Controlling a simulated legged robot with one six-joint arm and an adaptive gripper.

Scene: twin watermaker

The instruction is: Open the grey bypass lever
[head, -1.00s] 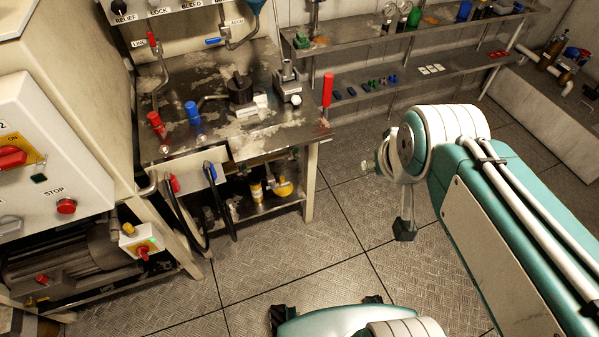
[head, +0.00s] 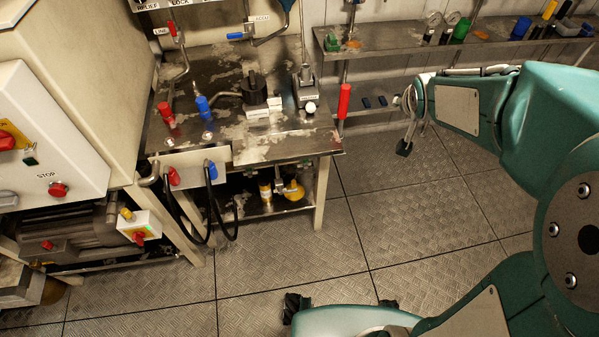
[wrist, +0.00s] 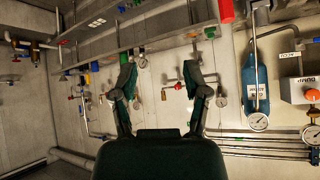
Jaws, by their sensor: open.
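A grey block with a short upright post (head: 305,85) stands at the right of the steel bench, with a small white label on its front. It may be the bypass fitting, but the label is too small to read. My gripper (head: 405,125) is in the air to the right of the bench, well apart from the block. In the wrist view my gripper (wrist: 161,80) is open and empty, its two dark fingers spread. I cannot make out the bypass lever in that view.
The steel bench (head: 230,140) also carries red and blue hose fittings and a black round fitting (head: 254,92). A red upright handle (head: 344,101) rises at its right edge. Shelves (head: 450,43) line the back wall.

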